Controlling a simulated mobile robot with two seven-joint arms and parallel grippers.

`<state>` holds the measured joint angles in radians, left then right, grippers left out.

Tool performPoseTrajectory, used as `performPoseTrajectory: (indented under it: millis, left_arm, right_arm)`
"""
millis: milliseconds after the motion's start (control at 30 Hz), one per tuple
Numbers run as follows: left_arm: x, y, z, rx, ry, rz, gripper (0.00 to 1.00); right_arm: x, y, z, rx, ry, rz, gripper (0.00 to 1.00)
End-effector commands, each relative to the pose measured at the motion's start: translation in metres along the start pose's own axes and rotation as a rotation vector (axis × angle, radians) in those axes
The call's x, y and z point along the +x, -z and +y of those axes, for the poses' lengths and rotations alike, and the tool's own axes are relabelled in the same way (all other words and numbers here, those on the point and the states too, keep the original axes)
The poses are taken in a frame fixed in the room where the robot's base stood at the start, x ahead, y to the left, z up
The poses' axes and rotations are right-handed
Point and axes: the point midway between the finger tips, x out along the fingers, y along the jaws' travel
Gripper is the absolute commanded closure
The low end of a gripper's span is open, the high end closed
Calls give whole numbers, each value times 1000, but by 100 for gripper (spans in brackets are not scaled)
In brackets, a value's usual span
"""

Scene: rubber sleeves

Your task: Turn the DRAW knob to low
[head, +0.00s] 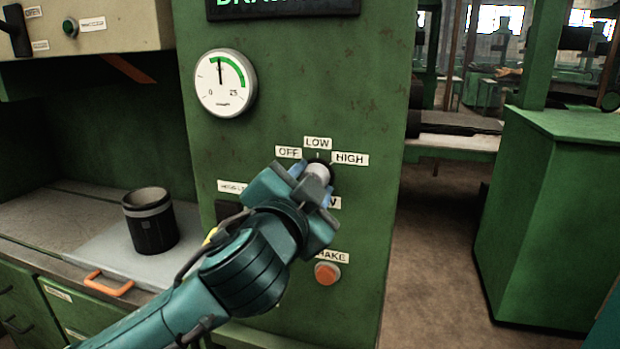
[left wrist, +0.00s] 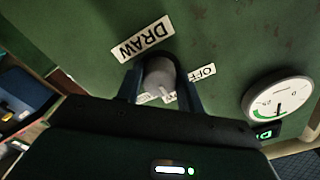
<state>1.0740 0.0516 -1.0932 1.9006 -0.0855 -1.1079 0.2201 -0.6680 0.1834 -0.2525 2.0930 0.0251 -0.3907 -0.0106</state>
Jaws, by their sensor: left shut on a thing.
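The DRAW knob (head: 318,172) is a grey round knob on the green panel (head: 290,100), under the labels OFF (head: 288,152), LOW (head: 317,143) and HIGH (head: 350,159). My left gripper (head: 314,182) is shut on the knob, with a finger on either side. In the left wrist view the knob (left wrist: 160,75) sits between the two fingers, beside the DRAW label (left wrist: 146,37) and the OFF label (left wrist: 202,72). A pale line on the knob appears to face the LOW side, but its exact setting is hard to tell. My right gripper is not in view.
A round gauge (head: 225,83) is on the panel at upper left. An orange button (head: 327,273) is below the knob. A black cup (head: 150,220) stands on a metal sheet (head: 100,250) at left. Open floor (head: 440,270) lies right of the panel, before a green cabinet (head: 540,220).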

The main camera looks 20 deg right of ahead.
Motion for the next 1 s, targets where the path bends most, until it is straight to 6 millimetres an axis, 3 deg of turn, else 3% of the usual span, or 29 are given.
performPoseTrajectory:
  millis: [600,633,900,1000]
  left_arm:
    - [0,-1,0,50,1,-1,85]
    - [0,-1,0,50,1,-1,62]
    - [0,0,0,50,1,-1,41]
    - [0,0,0,49,0,0,41]
  right_arm:
    - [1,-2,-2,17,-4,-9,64]
    - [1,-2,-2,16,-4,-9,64]
    - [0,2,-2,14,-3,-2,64]
    - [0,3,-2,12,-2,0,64]
